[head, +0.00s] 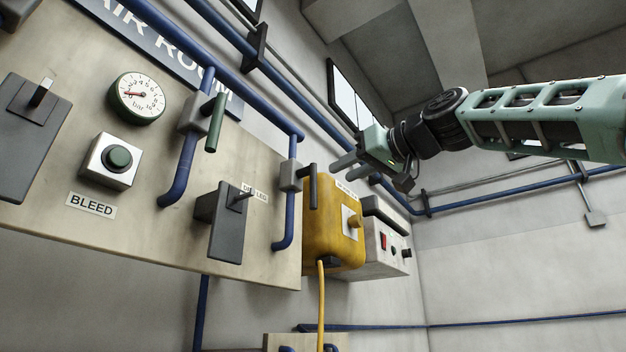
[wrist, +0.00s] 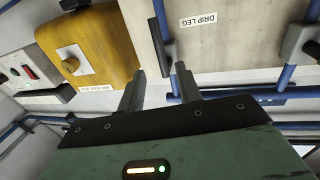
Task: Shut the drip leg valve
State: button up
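The drip leg valve has a dark bar handle (head: 313,186) on a grey body (head: 290,176) on a blue pipe at the panel's right edge. The handle runs roughly along the pipe. In the wrist view the dark handle (wrist: 161,42) lies beyond my fingertips, near the DRIP LEG label (wrist: 198,20). In the head view that label (head: 260,195) is partly hidden by a switch lever. My gripper (head: 352,166) is open and empty, up and to the right of the handle in the head view. Its two fingers (wrist: 160,76) are spread in the wrist view, apart from the handle.
A yellow box (head: 335,235) with a hanging cable is just right of the valve. A grey switch box (head: 229,225) is to its left. Another valve with a green handle (head: 215,122) is farther left. A blue pipe (head: 340,115) runs along the wall near my gripper.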

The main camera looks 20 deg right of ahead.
aim_at(316, 185)
jog(key=p+x, duration=0.4)
jog(key=x, duration=0.6)
jog(key=shift+w, duration=0.1)
grip_shut()
